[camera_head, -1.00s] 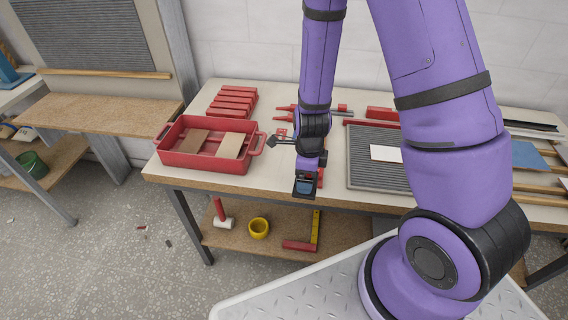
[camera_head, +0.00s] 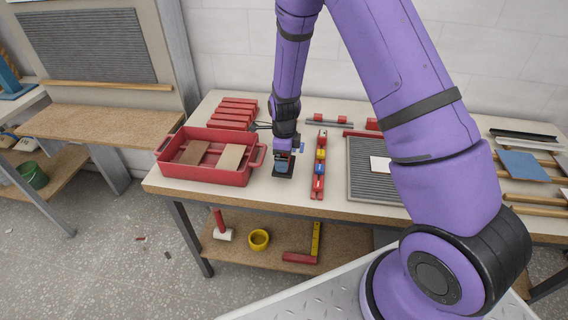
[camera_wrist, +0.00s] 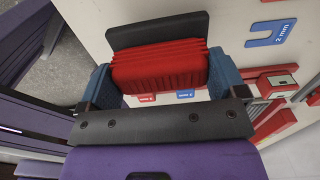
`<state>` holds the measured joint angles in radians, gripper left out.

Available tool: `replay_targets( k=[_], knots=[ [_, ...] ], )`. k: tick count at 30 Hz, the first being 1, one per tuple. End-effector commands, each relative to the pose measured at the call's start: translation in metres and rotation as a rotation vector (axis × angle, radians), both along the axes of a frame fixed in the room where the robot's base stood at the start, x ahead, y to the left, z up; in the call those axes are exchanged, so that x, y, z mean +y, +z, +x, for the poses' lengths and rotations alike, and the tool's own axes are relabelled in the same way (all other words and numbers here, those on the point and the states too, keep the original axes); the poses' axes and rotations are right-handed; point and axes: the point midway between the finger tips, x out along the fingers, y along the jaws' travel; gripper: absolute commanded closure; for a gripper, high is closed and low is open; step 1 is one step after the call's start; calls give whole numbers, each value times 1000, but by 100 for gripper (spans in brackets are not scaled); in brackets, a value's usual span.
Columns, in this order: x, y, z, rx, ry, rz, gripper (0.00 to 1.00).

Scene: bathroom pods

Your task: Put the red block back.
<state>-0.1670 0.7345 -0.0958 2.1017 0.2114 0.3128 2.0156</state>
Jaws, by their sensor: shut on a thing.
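My gripper (camera_head: 284,168) is low over the table, right of the red tray. In the wrist view its two blue fingers (camera_wrist: 163,80) are shut on a ribbed red block (camera_wrist: 160,65), one finger at each end. A dark flat plate (camera_wrist: 158,29) lies just beyond the block. In the head view my gripper hides the held block. I cannot tell whether the block touches the tabletop. Several similar red blocks (camera_head: 235,112) lie in a row behind the tray.
The red tray (camera_head: 250,178) holds a brown and a tan board. A red strip (camera_head: 320,165) with yellow and blue parts lies close right of my gripper. A blue "2 mm" tag (camera_wrist: 270,33) lies nearby. Farther right is a grey ribbed panel (camera_head: 374,183).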

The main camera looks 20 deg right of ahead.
Motion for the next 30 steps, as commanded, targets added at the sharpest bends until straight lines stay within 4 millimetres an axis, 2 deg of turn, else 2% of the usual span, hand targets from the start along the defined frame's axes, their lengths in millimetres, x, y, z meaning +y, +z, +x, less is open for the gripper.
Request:
replay_targets(
  k=[4,12,23,24,30],
  knots=[
    [-1,-6,2,3,-1,-1,37],
    [-1,-35,2,2,1,0,37],
    [0,-39,2,1,0,0,37],
    [0,-38,2,1,0,1,1],
    [0,-38,2,1,0,1,0]
  ],
)
